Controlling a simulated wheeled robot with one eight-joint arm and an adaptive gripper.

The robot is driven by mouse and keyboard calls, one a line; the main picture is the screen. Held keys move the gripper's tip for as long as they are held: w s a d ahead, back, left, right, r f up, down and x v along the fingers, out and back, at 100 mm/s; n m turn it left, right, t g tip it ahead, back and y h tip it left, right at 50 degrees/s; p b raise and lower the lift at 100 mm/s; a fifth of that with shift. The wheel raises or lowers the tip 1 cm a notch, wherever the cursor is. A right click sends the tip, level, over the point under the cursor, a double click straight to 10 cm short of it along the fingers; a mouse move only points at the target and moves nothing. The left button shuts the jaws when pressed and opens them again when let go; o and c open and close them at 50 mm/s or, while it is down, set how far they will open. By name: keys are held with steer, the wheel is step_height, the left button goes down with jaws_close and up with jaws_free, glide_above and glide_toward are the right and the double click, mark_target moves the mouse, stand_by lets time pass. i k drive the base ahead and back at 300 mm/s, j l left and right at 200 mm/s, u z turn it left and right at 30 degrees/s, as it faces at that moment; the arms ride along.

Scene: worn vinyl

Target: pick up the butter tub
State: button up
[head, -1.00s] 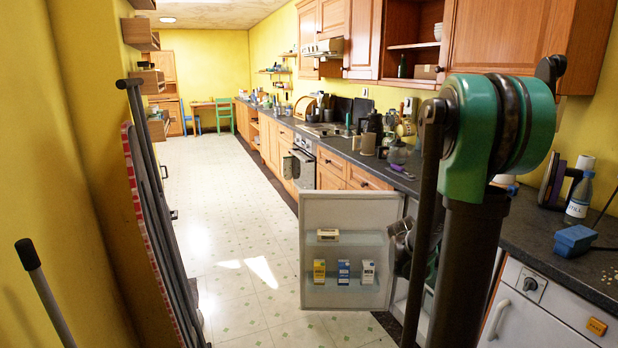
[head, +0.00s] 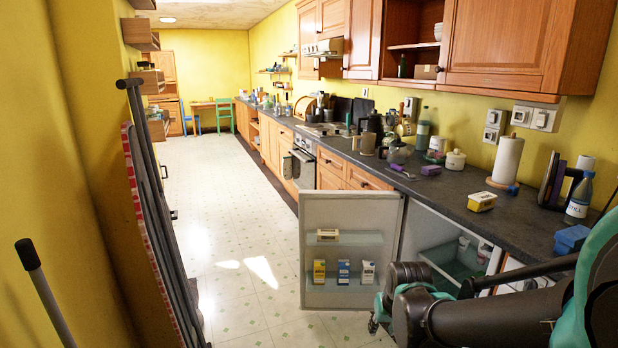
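A small yellow tub with a pale lid (head: 482,201), which looks like the butter tub, stands on the dark worktop to the right, above the open fridge. My arm reaches in from the lower right, below worktop height. What looks like part of my gripper (head: 376,314) shows low beside the open fridge door, well below and left of the tub. My arm links hide most of it, and its fingers cannot be made out. Nothing touches the tub.
The fridge door (head: 351,212) stands open, with cartons (head: 343,271) and a small box (head: 327,235) on its shelves. On the worktop near the tub are a paper towel roll (head: 507,160), a white lidded pot (head: 455,160), a purple block (head: 431,170) and a water bottle (head: 579,199).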

mark_target(483, 201)
steer(key=i+z, duration=0.15)
steer(key=z, duration=0.25)
steer(key=i+j+z, duration=0.1)
steer(key=z, duration=0.35)
steer(key=i+j+z, duration=0.1)
steer(key=z, duration=0.3)
